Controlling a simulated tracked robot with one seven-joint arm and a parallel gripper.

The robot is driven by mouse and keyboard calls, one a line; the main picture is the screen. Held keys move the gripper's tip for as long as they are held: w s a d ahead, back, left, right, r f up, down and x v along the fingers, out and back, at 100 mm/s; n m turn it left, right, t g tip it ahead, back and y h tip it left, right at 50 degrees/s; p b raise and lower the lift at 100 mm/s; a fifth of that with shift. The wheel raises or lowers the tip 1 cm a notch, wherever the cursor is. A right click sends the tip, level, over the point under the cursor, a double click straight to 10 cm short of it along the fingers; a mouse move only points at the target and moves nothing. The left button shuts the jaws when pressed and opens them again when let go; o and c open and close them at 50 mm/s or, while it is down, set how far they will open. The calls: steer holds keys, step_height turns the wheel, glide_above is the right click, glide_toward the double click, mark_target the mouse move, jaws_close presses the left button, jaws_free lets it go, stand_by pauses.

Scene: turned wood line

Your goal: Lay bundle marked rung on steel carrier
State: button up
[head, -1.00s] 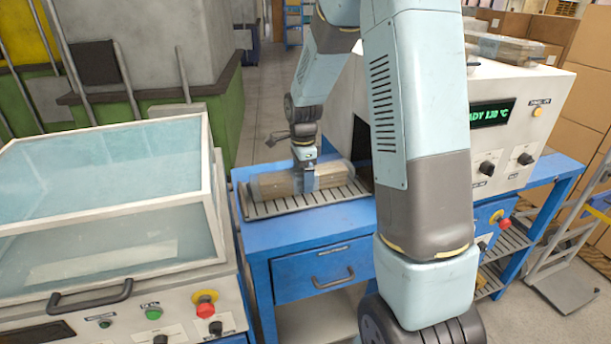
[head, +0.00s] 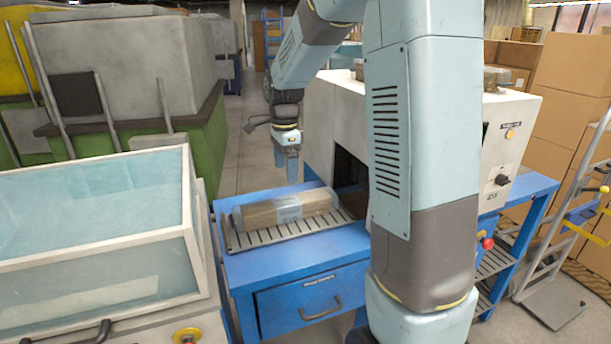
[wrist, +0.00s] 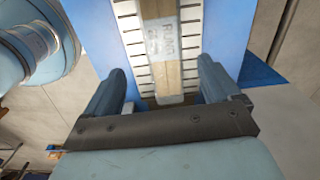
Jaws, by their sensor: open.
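The bundle marked rung (head: 285,209) is a long pack of wooden pieces wrapped in clear film. It lies flat on the slatted steel carrier (head: 262,240) on the blue bench. In the wrist view the bundle (wrist: 162,50) shows hand-written lettering that seems to read RUNG, with carrier slats (wrist: 131,46) on both sides of it. My gripper (head: 289,172) is above the bundle, pointing down, apart from it.
A white machine (head: 345,120) with a dark opening stands right of the carrier. A glass-lidded cabinet (head: 95,210) stands at the left. The blue bench (head: 290,258) has bare room in front of the carrier. A hand truck (head: 550,285) stands at the far right.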

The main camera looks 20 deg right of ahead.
steer(key=s+r+n+t, duration=0.1)
steer(key=s+r+n, duration=0.2)
steer(key=s+n, duration=0.3)
steer(key=s+r+n+t, duration=0.2)
steer(key=s+r+n, duration=0.2)
steer(key=s, duration=0.8)
steer(key=s+r+n+t, duration=0.2)
steer(key=s+r+n, duration=0.1)
steer(key=s+n, duration=0.4)
steer(key=s, duration=0.2)
steer(key=shift+s+d+r+n, duration=0.25)
steer(key=shift+s+d+n, duration=0.05)
steer(key=shift+s+d, duration=0.1)
